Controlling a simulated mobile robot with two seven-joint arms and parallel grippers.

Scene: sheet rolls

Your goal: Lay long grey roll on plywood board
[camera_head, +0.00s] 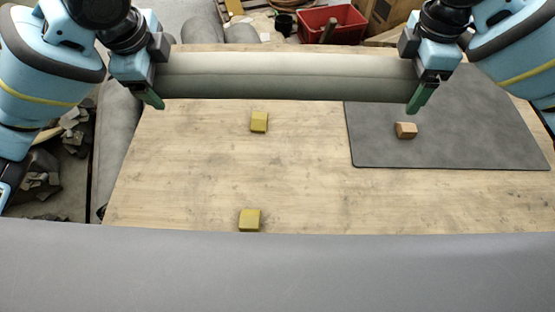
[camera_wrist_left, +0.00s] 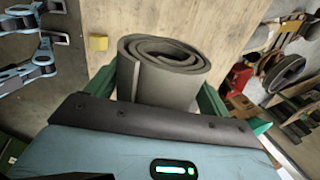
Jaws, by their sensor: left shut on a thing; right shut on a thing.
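The long grey roll (camera_head: 290,76) stretches left to right across the back part of the plywood board (camera_head: 190,170). My left gripper (camera_head: 153,98) is shut on its left end, and my right gripper (camera_head: 418,97) is shut on its right end. The roll looks about level and seems to be above the board, but its height is hard to tell. In the left wrist view the roll's spiral end (camera_wrist_left: 165,55) sits between my green fingers, with the board (camera_wrist_left: 195,20) behind it.
A dark grey mat (camera_head: 450,150) covers the board's right part, with a small wooden block (camera_head: 406,130) on it. Yellow blocks lie mid-board (camera_head: 259,121) and near the front (camera_head: 250,220). A red crate (camera_head: 332,24) stands beyond the back edge. A grey surface (camera_head: 270,275) fills the foreground.

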